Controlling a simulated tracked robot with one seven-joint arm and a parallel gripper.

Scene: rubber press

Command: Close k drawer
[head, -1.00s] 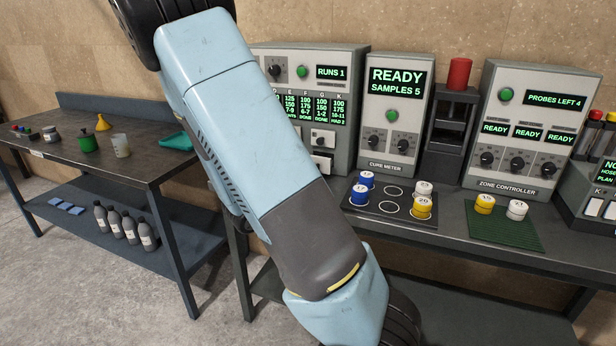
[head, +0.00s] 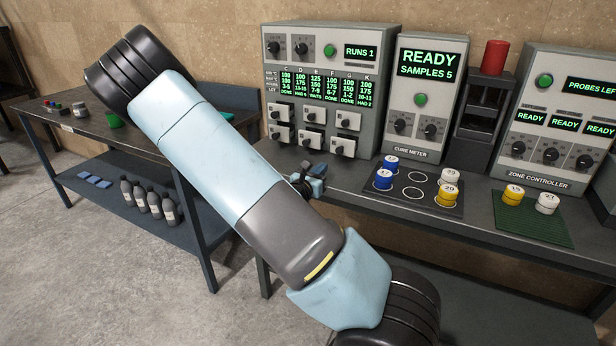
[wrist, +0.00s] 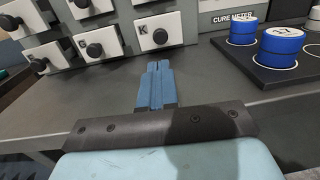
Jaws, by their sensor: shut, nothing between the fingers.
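The K drawer (head: 344,146) is the lower right one in a block of small white-fronted drawers on the grey cabinet. In the wrist view its front (wrist: 143,34) bears the letter K and a round black knob. I cannot tell how far it stands out. My gripper (head: 316,172) is just above the bench, in front of the drawers. In the wrist view its blue fingers (wrist: 158,66) are together and empty. They point at the cabinet just below the K drawer's front, with no clear contact.
The G drawer (wrist: 94,44) is left of K. A dark sample mat (head: 412,208) with blue, white and yellow pots lies to the right, before the cure meter (head: 428,95). A green mat (head: 530,226) is farther right. The bench before the drawers is clear.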

